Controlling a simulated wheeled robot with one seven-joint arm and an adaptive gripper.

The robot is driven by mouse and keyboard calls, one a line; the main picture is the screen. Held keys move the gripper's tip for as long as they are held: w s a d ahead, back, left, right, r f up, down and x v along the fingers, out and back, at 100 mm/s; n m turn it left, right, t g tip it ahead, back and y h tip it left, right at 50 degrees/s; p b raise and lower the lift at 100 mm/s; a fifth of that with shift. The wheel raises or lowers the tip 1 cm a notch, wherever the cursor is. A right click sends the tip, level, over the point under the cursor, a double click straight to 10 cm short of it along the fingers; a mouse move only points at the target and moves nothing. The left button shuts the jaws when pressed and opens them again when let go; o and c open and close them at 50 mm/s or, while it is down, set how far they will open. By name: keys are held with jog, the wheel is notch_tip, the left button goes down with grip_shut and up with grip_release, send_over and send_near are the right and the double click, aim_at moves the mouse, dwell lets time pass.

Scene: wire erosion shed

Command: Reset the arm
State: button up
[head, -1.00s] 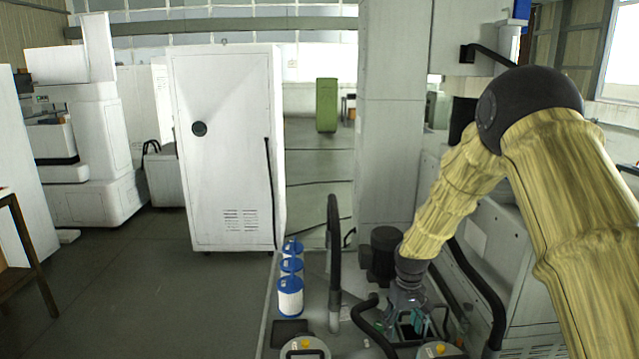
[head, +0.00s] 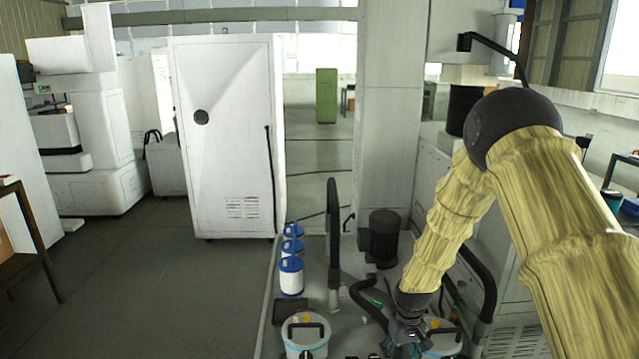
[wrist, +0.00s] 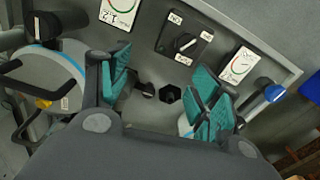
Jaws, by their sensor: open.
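My gripper (head: 406,338) hangs low at the end of my yellow-sleeved arm in the head view, beside the right-hand lidded bucket (head: 440,338). In the wrist view my gripper (wrist: 163,88) shows two teal-padded fingers spread wide apart. Nothing is between the pads. Behind them is a grey panel (wrist: 150,62) with a black rotary knob (wrist: 186,43) and two round gauges (wrist: 240,65). In the head view the fingertips are small and partly hidden by the wrist.
Another lidded bucket (head: 305,335) and several blue-and-white canisters (head: 291,277) stand left of my gripper. A black hose (head: 333,235) rises near a dark motor (head: 383,238). A grey pillar (head: 388,120) stands behind. The floor at left (head: 150,280) is clear.

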jog(key=s+f+m+b, duration=0.1)
jog(key=s+f+b, duration=0.3)
jog(key=s+f, duration=1.55)
jog(key=s+f+b, duration=0.2)
jog(key=s, duration=0.9)
jog(key=s+f+m+b, duration=0.1)
jog(key=s+f+b, duration=0.1)
jog(key=s, duration=0.9)
jog(key=shift+s+d+f, duration=0.3)
jog(key=shift+d+f, duration=0.05)
jog(key=shift+f, duration=0.3)
